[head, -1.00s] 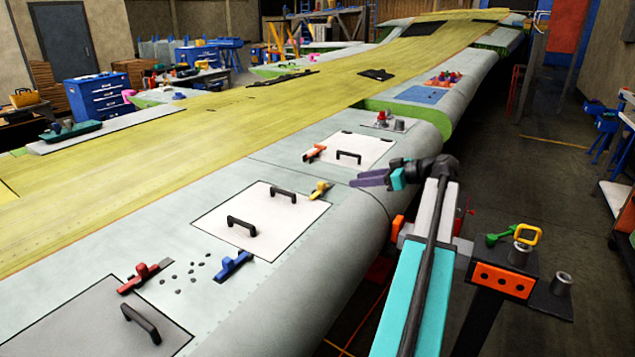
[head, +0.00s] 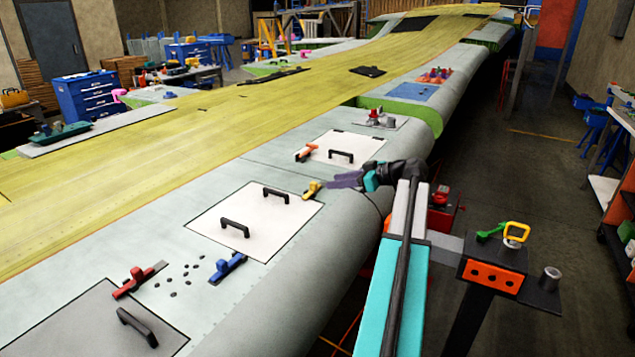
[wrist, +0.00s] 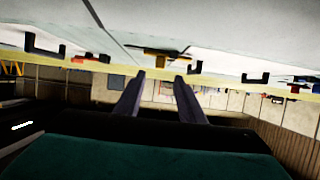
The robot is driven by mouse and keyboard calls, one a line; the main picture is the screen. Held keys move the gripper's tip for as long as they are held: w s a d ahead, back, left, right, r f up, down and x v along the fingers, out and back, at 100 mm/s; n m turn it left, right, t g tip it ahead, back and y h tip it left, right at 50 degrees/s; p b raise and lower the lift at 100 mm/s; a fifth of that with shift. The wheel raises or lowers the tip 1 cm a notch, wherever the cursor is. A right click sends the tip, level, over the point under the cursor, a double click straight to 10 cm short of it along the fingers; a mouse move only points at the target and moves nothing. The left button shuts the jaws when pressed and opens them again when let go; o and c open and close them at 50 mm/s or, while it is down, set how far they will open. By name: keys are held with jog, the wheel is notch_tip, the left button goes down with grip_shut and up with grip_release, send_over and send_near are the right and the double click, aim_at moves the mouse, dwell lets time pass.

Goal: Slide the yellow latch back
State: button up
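The yellow latch (head: 312,189) lies at the right edge of a pale hatch panel (head: 228,235) on the wing in the head view. My gripper (head: 331,182) is just to its right, fingertips pointing at it and apparently a little short of it. In the wrist view, which looks upside down, the latch (wrist: 160,54) shows just beyond and between my fingertips (wrist: 160,76). The two fingers stand apart with nothing between them. I cannot tell the exact gap from fingers to latch.
An orange latch (head: 305,153) sits at the farther panel (head: 345,148) with a black handle. A blue latch (head: 228,267) and a red latch (head: 134,281) lie nearer on the wing. Two black handles stand on the pale panel. A stand with orange front (head: 492,275) is at right.

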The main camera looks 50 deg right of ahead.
aim_at(317, 184)
jog(key=p+x, duration=0.2)
jog(key=x, duration=0.6)
jog(key=shift+w+p, duration=0.1)
jog(key=shift+p, duration=0.2)
grip_shut()
